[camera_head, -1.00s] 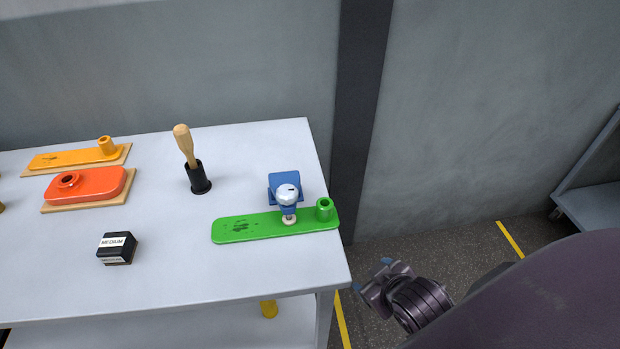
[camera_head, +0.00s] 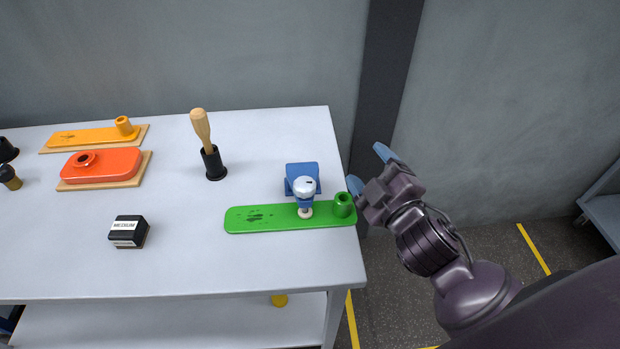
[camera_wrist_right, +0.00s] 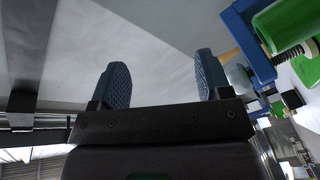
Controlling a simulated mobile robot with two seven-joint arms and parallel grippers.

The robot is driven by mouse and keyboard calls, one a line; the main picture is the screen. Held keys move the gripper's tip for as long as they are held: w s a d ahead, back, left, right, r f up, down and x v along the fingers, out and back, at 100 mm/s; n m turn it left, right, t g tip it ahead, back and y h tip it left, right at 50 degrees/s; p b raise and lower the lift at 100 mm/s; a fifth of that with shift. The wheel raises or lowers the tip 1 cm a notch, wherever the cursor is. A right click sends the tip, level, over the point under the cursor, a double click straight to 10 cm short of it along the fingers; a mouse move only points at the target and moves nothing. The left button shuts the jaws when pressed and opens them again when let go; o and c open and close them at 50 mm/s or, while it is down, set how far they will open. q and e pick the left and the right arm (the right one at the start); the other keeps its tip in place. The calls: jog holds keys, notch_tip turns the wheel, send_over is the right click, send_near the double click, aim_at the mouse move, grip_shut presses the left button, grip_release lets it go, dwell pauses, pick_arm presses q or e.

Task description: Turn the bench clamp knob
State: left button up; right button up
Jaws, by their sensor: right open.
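The bench clamp (camera_head: 302,178) is blue with a silver knob (camera_head: 304,186) on top, near the right end of the table. Its pale foot rests on a green plate (camera_head: 270,217) that has a raised green cup at its right end. My right gripper (camera_head: 369,170) is open and empty, just right of the table edge and of the clamp. In the right wrist view my two blue finger pads (camera_wrist_right: 160,85) stand apart with nothing between them. The blue clamp frame (camera_wrist_right: 250,45) and its screw show at the right of that view. My left gripper is not in view.
On the white table (camera_head: 200,270) stand a black block marked MEDIUM (camera_head: 127,231), a wooden-handled tool in a black holder (camera_head: 213,163), an orange-red piece (camera_head: 105,165) and a yellow piece (camera_head: 85,137) on boards. A grey wall (camera_head: 480,110) is behind.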

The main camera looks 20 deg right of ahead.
jog(key=w+a+r+n+y, duration=0.1)
jog(key=a+r+n+y, duration=0.9)
jog(key=n+y, duration=0.5)
jog(key=s+a+r+n+g+y, duration=0.1)
jog(key=s+a+n+g+y, duration=0.15)
jog(key=n+g, duration=0.55)
jog(key=s+a+r+n+g+y, duration=0.1)
jog(key=a+n+g+y, duration=0.15)
jog(key=n+g, duration=0.6)
jog(key=n+h, duration=1.2)
jog(key=h, duration=0.4)
send_near(309, 181)
jog(key=shift+g, duration=0.25)
jog(key=b+x, duration=0.1)
jog(key=x, duration=0.7)
jog(key=shift+w+f, duration=0.15)
jog(key=shift+f, duration=0.15)
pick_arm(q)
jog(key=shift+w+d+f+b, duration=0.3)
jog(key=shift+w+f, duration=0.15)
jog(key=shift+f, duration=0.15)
pick_arm(e)
jog(key=shift+w+a+f, duration=0.1)
jog(key=shift+a+f, duration=0.2)
jog(key=shift+f, duration=0.25)
